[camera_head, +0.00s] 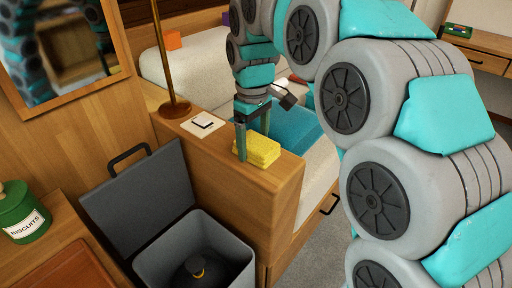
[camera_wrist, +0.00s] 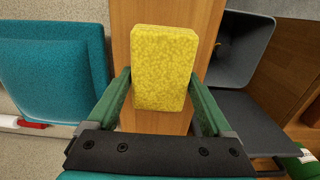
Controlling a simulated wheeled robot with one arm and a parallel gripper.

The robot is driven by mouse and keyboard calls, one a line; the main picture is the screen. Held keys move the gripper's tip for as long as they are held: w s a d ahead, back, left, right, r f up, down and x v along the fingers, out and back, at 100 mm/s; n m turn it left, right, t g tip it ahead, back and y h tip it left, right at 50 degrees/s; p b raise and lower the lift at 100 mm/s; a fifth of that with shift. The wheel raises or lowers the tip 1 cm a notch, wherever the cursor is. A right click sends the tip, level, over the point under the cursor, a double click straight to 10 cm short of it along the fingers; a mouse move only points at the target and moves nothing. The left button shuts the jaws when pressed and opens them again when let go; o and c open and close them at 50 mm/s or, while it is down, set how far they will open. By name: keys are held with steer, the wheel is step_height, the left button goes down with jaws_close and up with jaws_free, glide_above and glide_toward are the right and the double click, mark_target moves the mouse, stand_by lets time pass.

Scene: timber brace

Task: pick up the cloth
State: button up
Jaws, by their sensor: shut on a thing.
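The yellow folded cloth (camera_head: 262,151) lies on top of the narrow wooden ledge (camera_head: 277,181), beside the bed. My gripper (camera_head: 253,146) points down at it, one finger on each side, and is shut on it. In the wrist view the cloth (camera_wrist: 165,62) shows as a yellow block. The fingers of my gripper (camera_wrist: 160,85) lie along its two sides near its lower end. The cloth seems to rest on the ledge; I cannot see its underside.
A grey bin (camera_head: 211,240) with its lid raised stands left of the ledge, a dark object inside. A brass lamp stand (camera_head: 175,108) and a small white pad (camera_head: 203,121) are on the ledge's far end. A teal cushion (camera_head: 290,125) lies right. A green biscuit tin (camera_head: 21,212) stands left.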

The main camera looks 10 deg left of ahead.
mark_target(254, 141)
steer(key=shift+c, duration=1.2)
steer(key=shift+r, duration=0.2)
steer(key=shift+w+r, duration=0.1)
steer(key=shift+r, duration=0.7)
steer(key=shift+s+r, duration=0.2)
steer(key=shift+r, duration=0.65)
steer(key=s+d+r+b, duration=0.1)
steer(key=s+b, duration=0.1)
steer(key=s, duration=1.3)
steer(key=shift+s+r, duration=0.2)
steer(key=shift+s, duration=0.2)
